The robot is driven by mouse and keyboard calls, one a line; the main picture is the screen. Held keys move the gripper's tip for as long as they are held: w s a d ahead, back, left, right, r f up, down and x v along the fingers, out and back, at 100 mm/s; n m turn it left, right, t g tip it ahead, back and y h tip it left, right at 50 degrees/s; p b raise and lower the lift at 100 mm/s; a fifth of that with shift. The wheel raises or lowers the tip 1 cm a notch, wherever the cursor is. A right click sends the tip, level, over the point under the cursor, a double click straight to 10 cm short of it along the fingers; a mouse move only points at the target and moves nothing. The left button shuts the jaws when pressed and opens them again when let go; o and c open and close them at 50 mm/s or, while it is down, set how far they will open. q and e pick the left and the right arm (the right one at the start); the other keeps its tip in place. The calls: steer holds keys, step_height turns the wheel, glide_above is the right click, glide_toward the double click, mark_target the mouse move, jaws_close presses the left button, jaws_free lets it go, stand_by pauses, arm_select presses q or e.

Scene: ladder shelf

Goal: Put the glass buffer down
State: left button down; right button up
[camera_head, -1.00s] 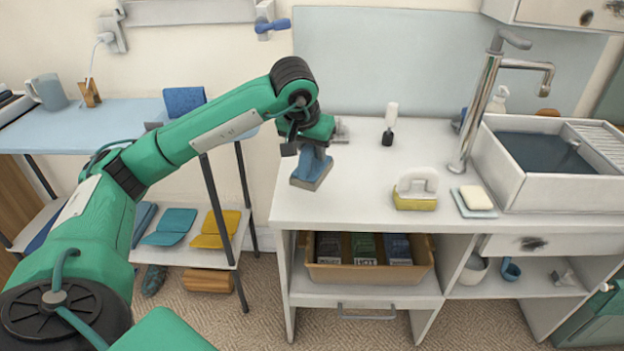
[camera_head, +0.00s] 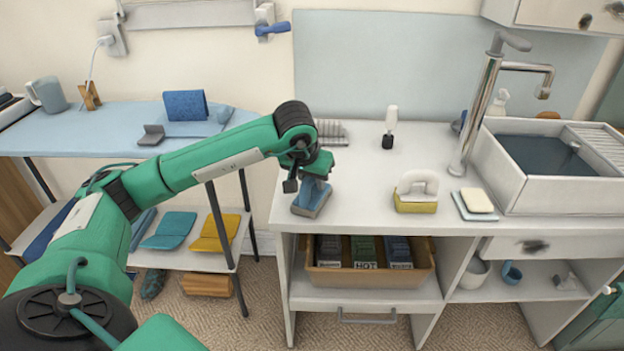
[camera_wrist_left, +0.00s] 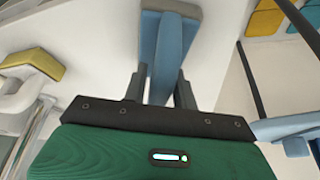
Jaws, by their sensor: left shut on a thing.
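The glass buffer (camera_head: 311,198) has a blue handle and a flat blue-grey pad. In the head view it is upright at the front left corner of the white counter (camera_head: 365,205). I cannot tell whether its pad touches the counter top. My left gripper (camera_head: 309,176) is above it, shut on the handle. In the left wrist view the buffer (camera_wrist_left: 160,62) extends between the two dark fingers (camera_wrist_left: 160,90), with its pad at the top edge of the picture. My right gripper is not in view.
A white-handled yellow scrubber (camera_head: 415,192), a soap on a dish (camera_head: 477,202), a small brush (camera_head: 390,127) and a grey ribbed rack (camera_head: 332,132) stand on the counter. The sink (camera_head: 550,180) is right. Counter between buffer and scrubber is clear. A blue table (camera_head: 60,135) is left.

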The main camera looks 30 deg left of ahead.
arm_select(q)
steer(key=c, duration=1.1)
jaws_free()
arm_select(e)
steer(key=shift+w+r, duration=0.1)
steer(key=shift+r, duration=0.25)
arm_select(q)
steer(key=shift+r, duration=0.1)
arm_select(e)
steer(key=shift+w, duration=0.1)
